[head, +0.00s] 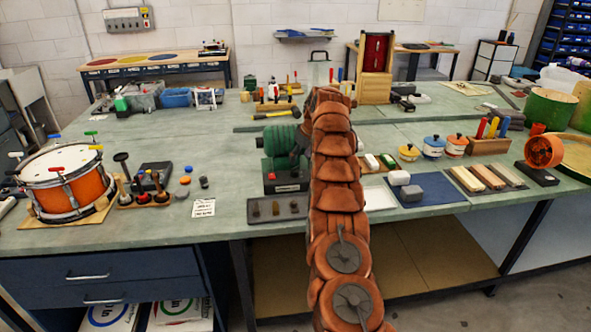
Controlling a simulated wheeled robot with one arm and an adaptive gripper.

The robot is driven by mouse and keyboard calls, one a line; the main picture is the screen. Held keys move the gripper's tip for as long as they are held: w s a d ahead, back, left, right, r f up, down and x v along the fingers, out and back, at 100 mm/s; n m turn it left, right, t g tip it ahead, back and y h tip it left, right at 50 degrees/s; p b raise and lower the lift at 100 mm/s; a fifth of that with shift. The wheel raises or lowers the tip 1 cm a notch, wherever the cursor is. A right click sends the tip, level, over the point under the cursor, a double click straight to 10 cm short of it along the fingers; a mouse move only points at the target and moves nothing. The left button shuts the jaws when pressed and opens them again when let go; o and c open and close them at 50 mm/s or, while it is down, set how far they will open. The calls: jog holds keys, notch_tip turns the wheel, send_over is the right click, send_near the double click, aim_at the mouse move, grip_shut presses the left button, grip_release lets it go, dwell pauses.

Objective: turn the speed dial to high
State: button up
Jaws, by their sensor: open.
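A green machine (281,146) with a ribbed round body stands on a green base (284,176) near the middle of the bench. A small dark label plate is on the base's front. I cannot make out a speed dial or its setting; my arm covers the machine's right side. My arm rises in front of the bench and bends over at the top. Of my gripper (301,143), only a dark part shows beside the arm, close to the machine's right end. It is open. Whether it touches anything is hidden.
A dark tray (278,209) with small parts lies in front of the machine. An orange drum (66,188) and mallets stand left. A hammer (276,114) lies behind.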

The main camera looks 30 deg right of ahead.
aim_at(296, 169)
jog(key=shift+p+x, duration=1.2)
jog(key=shift+x, duration=2.55)
jog(key=c, duration=1.1)
